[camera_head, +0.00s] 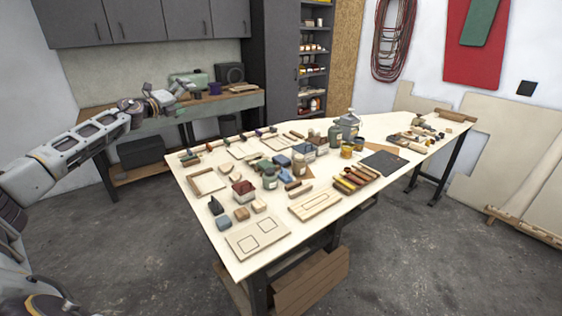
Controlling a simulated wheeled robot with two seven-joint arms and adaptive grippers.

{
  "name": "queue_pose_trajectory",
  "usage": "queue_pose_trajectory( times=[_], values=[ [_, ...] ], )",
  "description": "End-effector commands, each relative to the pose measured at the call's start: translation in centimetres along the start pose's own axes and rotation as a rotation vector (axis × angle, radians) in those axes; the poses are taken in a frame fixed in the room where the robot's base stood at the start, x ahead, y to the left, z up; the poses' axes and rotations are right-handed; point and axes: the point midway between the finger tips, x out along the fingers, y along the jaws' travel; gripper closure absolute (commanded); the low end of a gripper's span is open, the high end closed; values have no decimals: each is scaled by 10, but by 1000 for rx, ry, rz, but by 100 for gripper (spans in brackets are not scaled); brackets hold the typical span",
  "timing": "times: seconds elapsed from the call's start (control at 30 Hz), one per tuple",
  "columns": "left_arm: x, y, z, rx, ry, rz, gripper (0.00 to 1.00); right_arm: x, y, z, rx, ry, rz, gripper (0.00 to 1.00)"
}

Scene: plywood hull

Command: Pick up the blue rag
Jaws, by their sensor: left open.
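A small, flat-looking blue piece (281,160) that may be the blue rag lies among jars and small goods near the middle of the plywood table (345,207). A blue-grey block-like piece (222,222) lies near the table's left front edge; at this size I cannot tell for certain which one is the rag. My left gripper (188,88) is open and empty at the end of the arm from the left. It is beyond the table's left end, well apart from both blue pieces. My right gripper is out of view.
Jars and a large bottle (348,124) stand upright around the table's middle. A red-topped container (243,190) and a wooden tray of coloured sticks (355,179) are nearer. A workbench (225,103) stands behind my left arm.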

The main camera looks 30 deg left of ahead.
Motion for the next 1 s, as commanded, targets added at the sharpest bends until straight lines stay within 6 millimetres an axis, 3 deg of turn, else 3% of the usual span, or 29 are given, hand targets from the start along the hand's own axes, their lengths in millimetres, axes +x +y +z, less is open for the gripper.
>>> queue_pose_trajectory(
  times=[0.03, 0.1, 0.23, 0.4, 0.6, 0.8, 1.0],
  values=[
    [-2, -19, -14, 79, 62, -8, 0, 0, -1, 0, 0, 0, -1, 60],
    [-5, -36, -39, 188, 155, -12, 0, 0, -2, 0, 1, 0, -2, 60],
    [-15, -53, -88, 368, 324, -9, 0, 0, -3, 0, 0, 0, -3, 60],
    [-32, -55, -152, 564, 537, -2, 0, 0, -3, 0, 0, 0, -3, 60],
    [-60, -42, -211, 766, 766, 17, 0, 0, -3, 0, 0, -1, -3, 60],
    [-91, -19, -241, 939, 966, 65, 0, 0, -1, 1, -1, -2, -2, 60],
    [-113, 3, -245, 1030, 1094, 120, 0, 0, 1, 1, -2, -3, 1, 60]
  ],
)
